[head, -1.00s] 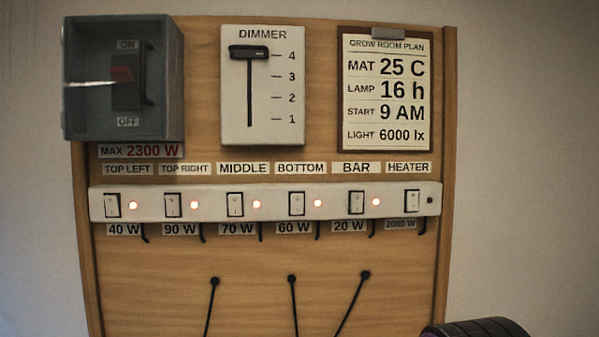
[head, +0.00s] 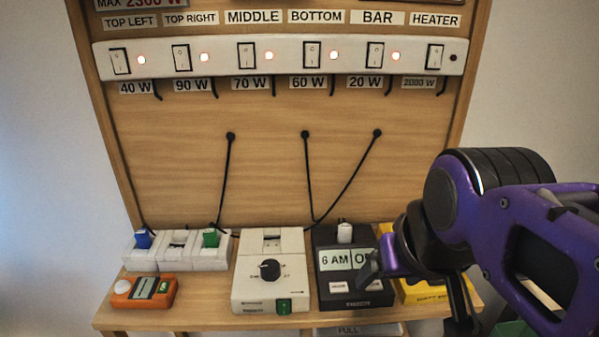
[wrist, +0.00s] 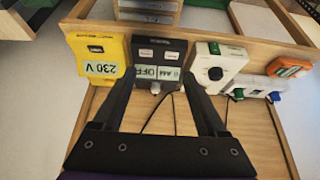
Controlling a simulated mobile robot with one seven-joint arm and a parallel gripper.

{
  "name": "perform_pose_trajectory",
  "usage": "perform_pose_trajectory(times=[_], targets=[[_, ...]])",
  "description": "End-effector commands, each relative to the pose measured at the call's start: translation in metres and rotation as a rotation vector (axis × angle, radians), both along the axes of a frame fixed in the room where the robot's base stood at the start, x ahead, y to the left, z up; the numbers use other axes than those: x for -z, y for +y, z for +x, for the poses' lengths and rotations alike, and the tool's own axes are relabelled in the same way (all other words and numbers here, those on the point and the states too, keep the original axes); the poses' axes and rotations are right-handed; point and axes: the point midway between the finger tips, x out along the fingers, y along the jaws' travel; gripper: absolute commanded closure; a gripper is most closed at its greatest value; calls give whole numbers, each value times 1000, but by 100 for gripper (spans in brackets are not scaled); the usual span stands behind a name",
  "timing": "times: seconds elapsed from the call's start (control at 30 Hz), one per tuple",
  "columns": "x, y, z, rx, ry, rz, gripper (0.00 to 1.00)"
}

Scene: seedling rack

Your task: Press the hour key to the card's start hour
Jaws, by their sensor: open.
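The black timer (head: 350,299) stands on the shelf below the board, with a white plug in its top. Its display (head: 345,259) reads 6 AM at the left; the right part, partly behind my gripper (head: 412,288), reads OFF in the wrist view. Two pale keys sit below the display: a left one (head: 338,287) and a right one (head: 375,285); their labels are too small to read. In the wrist view the timer (wrist: 178,46) appears upside down beyond my open, empty gripper (wrist: 158,80). The plan card is out of view now; earlier it read START 9 AM.
A yellow 230 V meter (wrist: 97,50) stands beside the timer, partly hidden by my arm in the head view. A white dial box (head: 270,299), a white socket strip (head: 176,265) and an orange device (head: 127,302) stand left. Black cords hang behind.

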Motion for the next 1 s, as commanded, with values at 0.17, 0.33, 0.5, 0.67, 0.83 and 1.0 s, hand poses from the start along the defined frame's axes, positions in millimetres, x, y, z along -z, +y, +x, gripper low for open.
perform_pose_trajectory(times=[0.17, 0.33, 0.5, 0.67, 0.83, 1.0], targets=[[0, 0, 0, 0, 0, 0, 25], [0, 0, 0, 0, 0, 0, 39], [0, 0, 0, 0, 0, 0, 70], [0, 0, 0, 0, 0, 0, 99], [0, 0, 0, 0, 0, 0, 100], [0, 0, 0, 0, 0, 0, 100]])
